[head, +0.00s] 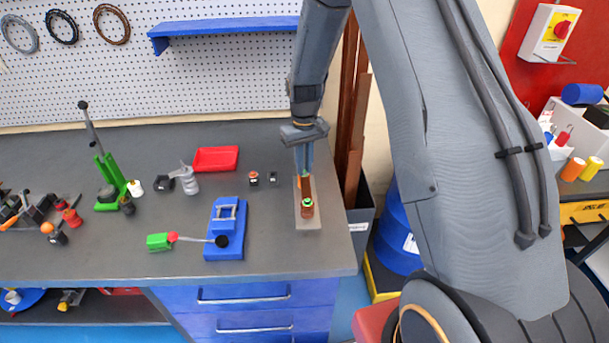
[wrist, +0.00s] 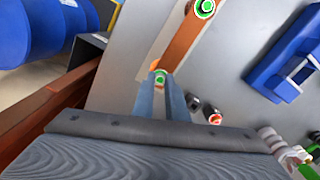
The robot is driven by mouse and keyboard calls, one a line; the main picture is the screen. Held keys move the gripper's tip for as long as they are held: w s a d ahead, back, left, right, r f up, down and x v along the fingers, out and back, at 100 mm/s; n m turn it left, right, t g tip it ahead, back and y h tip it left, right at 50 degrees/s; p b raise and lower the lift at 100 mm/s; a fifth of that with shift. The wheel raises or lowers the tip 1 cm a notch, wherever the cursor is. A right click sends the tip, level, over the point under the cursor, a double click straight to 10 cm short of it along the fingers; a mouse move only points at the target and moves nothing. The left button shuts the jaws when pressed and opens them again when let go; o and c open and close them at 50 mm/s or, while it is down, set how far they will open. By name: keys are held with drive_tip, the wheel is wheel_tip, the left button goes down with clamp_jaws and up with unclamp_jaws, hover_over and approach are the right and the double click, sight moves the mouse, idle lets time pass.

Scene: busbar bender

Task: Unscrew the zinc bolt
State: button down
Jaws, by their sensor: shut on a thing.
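My gripper (head: 305,172) points down over the far end of a copper bar (head: 306,190) on a pale plate (head: 311,219). In the wrist view, my gripper (wrist: 161,84) has its two fingers closed on the sides of a small bolt (wrist: 160,75) with a green ring, which I take as the zinc bolt. The fingers hide its lower part, so I cannot tell how far it sits in the bar. A second green-ringed bolt (wrist: 205,7) stands at the near end of the bar, also in the head view (head: 307,202).
Two small dark pieces (head: 263,179) stand left of the plate. A blue bending tool (head: 228,240), a red tray (head: 215,159) and a green press (head: 109,185) are further left. Copper bars (head: 352,130) stand upright behind the bench's right edge.

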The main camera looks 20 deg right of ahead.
drive_tip(key=n, duration=0.5)
drive_tip(key=shift+n, duration=0.4)
drive_tip(key=n, duration=0.5)
drive_tip(key=shift+n, duration=0.3)
drive_tip(key=n, duration=0.5)
drive_tip(key=shift+n, duration=0.4)
drive_tip(key=n, duration=0.5)
drive_tip(key=shift+n+p, duration=0.3)
